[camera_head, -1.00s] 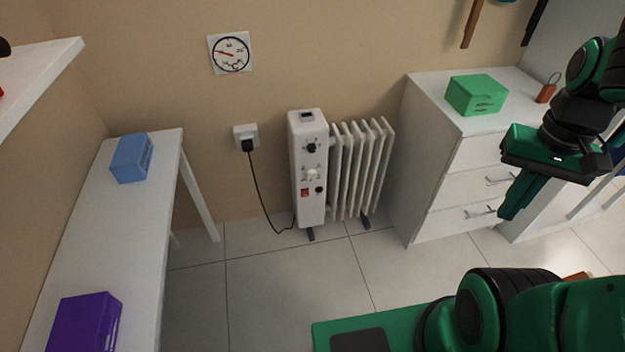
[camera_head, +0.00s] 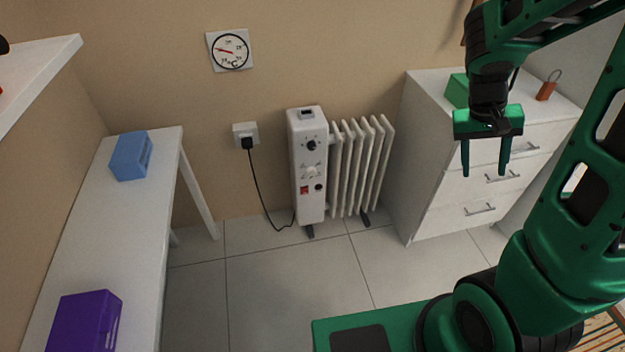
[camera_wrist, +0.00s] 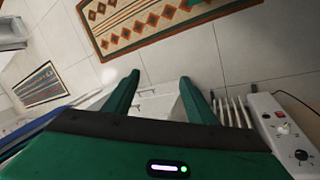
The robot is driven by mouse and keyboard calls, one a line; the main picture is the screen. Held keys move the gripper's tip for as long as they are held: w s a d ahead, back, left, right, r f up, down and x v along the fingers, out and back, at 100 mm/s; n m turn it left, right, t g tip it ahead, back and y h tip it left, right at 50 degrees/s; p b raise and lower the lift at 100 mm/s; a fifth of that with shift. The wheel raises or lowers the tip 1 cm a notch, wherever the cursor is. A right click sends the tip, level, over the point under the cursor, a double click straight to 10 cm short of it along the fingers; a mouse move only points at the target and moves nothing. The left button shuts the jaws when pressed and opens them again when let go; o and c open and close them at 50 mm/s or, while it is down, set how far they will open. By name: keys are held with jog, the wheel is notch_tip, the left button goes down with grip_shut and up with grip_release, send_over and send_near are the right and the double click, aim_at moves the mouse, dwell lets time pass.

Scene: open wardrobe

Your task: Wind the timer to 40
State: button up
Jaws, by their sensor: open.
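A white oil radiator (camera_head: 308,205) stands on the floor against the wall, with a control panel facing me. The panel has a black knob (camera_head: 311,146) above, a white dial (camera_head: 311,172) below it, a red switch (camera_head: 304,190) and a small dark round part (camera_head: 319,187). Which one is the timer is too small to tell for sure. My gripper (camera_head: 485,170) is open and empty, fingers pointing down, in front of the drawers and right of the radiator. In the wrist view, the gripper (camera_wrist: 160,80) is apart from the white dial (camera_wrist: 284,128) and black knob (camera_wrist: 302,155).
A white drawer unit (camera_head: 425,130) stands right of the radiator, with a green box (camera_head: 456,90) and an orange padlock-like object (camera_head: 546,90) on top. A white table (camera_head: 95,240) with blue (camera_head: 130,157) and purple (camera_head: 84,322) boxes is at left. The floor before the radiator is clear.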

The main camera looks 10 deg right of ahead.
jog(key=w+a+f+n+t+h, duration=0.2)
jog(key=w+f+n+h, duration=0.2)
jog(key=w+f, duration=0.5)
jog(key=w+a+f+n+t+h, duration=0.2)
jog(key=w+f+n+h, duration=0.3)
jog(key=w, duration=0.9)
jog(key=n+t+y, duration=1.2)
jog(key=n+t, duration=0.3)
jog(key=n, duration=0.5)
send_near(312, 176)
jog(key=w, duration=0.8)
jog(key=shift+w+d, duration=0.2)
jog(key=shift+w, duration=0.2)
jog(key=c, duration=1)
